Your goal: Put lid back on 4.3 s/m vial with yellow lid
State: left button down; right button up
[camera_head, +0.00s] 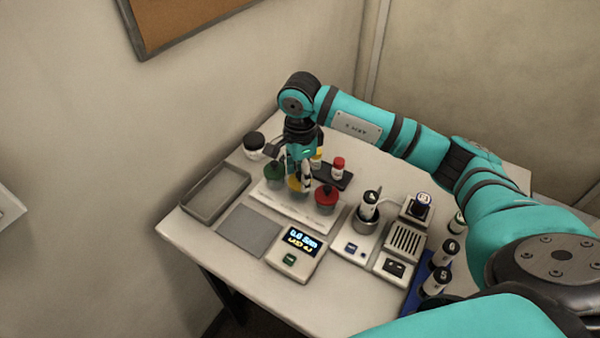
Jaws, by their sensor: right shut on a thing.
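My right gripper (299,178) points down over the white holder (270,205) and is shut on the yellow lid (295,185), which sits low between its fingers. The fingers partly hide this lid, and I cannot tell whether it touches the holder. A green lid (274,173) is just left of it and a red lid (326,196) just right. Behind the gripper, a vial with yellow on it (317,158) stands at a small black rack (335,180), partly hidden. A red-topped vial (338,167) stands beside it. My left gripper is not in view.
A meter with a lit display (297,246) and grey pad (250,230) are in front. An empty grey tray (215,195) and dark-lidded jar (254,146) lie left. To the right are a vial in a metal cup (367,215), a grilled device (404,243) and numbered vials (437,280).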

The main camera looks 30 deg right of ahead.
jog(key=o, duration=1.4)
jog(key=shift+r+p, duration=1.75)
jog(key=shift+r, duration=1.75)
jog(key=shift+c, duration=0.3)
grip_shut()
jog(key=shift+f, duration=0.2)
